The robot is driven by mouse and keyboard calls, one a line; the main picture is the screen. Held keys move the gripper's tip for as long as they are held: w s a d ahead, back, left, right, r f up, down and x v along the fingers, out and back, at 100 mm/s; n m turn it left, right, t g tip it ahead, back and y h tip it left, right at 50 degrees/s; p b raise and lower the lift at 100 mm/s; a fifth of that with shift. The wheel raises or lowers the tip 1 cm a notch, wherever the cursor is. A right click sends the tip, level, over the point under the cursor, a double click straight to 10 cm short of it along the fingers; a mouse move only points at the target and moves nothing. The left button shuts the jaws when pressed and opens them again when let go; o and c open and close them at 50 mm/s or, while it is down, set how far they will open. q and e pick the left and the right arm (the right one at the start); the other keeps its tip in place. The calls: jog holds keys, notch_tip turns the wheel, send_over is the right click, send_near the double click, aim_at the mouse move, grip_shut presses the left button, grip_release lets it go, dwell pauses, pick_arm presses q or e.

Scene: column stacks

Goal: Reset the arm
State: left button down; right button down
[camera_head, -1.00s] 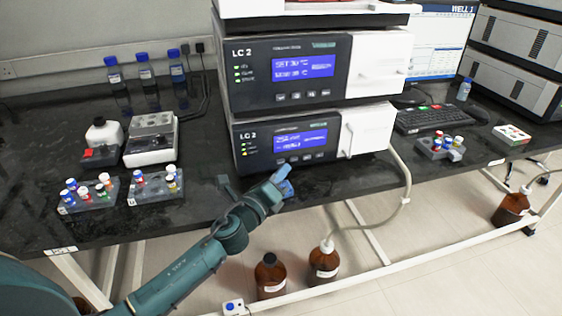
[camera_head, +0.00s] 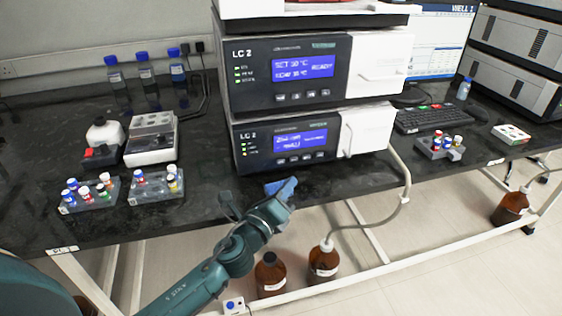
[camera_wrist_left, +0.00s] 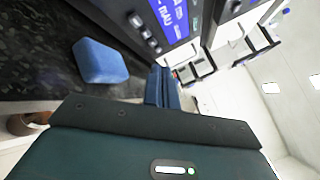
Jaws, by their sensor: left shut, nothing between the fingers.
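My left arm, teal, comes in from the lower left in the head view. Its gripper (camera_head: 285,197) is at the front edge of the black bench, below the lower LC 2 unit. In the left wrist view the blue fingers (camera_wrist_left: 162,88) are together with nothing visible between them. A small blue block (camera_head: 279,185) appears on the bench just beyond the gripper, partly covered by it. It also shows in the left wrist view (camera_wrist_left: 100,62), apart from the fingers. My right gripper is in neither view.
Two stacked LC 2 units (camera_head: 285,108) stand at the bench's middle. Vial racks (camera_head: 155,186) are at the left, a keyboard (camera_head: 432,118) and another rack (camera_head: 440,148) at the right. Brown bottles (camera_head: 323,262) stand below, with a tube (camera_head: 405,180) beside the units.

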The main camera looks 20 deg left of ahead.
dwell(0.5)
